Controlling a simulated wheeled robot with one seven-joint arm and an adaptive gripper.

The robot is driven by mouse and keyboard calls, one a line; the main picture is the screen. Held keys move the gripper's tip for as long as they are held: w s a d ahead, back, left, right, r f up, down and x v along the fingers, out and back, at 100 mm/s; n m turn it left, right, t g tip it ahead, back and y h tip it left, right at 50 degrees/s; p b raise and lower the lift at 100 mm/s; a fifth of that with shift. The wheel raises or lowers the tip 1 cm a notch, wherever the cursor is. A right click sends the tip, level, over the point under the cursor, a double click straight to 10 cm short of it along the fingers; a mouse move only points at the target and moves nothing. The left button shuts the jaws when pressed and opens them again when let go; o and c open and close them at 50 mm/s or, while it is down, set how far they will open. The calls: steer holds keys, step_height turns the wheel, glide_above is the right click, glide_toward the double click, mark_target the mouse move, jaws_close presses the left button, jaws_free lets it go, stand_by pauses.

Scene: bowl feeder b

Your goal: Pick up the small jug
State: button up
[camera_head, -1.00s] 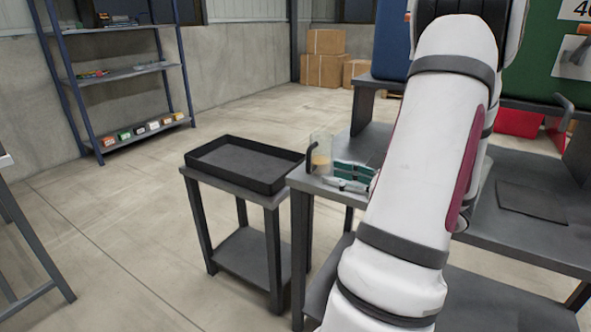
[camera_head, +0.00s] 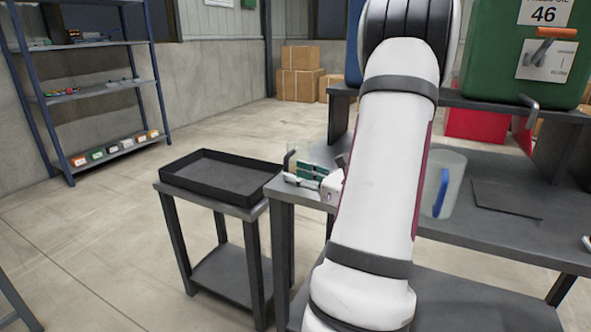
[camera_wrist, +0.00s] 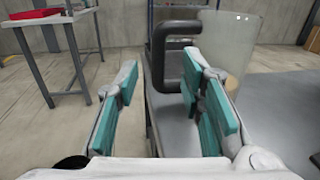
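The small jug (camera_wrist: 230,50) is clear-walled with a dark handle (camera_wrist: 170,65) and some tan contents at its base. It stands upright in the wrist view, at upper right, with the handle on its left. In the head view only a sliver of the jug (camera_head: 291,160) shows, at the corner of the grey table; my gripper and arm hide the rest. My gripper (camera_wrist: 163,95), with teal finger pads, is open and empty. The handle appears ahead of the gap between the fingers, close to the right finger; I cannot tell if they touch. My gripper (camera_head: 313,172) also shows in the head view.
A larger clear jug with a blue handle (camera_head: 441,190) stands on the grey table (camera_head: 470,233), right of my arm. A black tray (camera_head: 222,200) sits on a low stand at left. Green container (camera_head: 525,70) and red box (camera_head: 475,125) are at back right. Floor at left is open.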

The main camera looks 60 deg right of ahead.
mark_target(287, 170)
steer(key=w+b, duration=0.1)
steer(key=w, duration=0.3)
steer(key=shift+d, duration=0.2)
jaws_close()
steer(key=shift+r, duration=0.15)
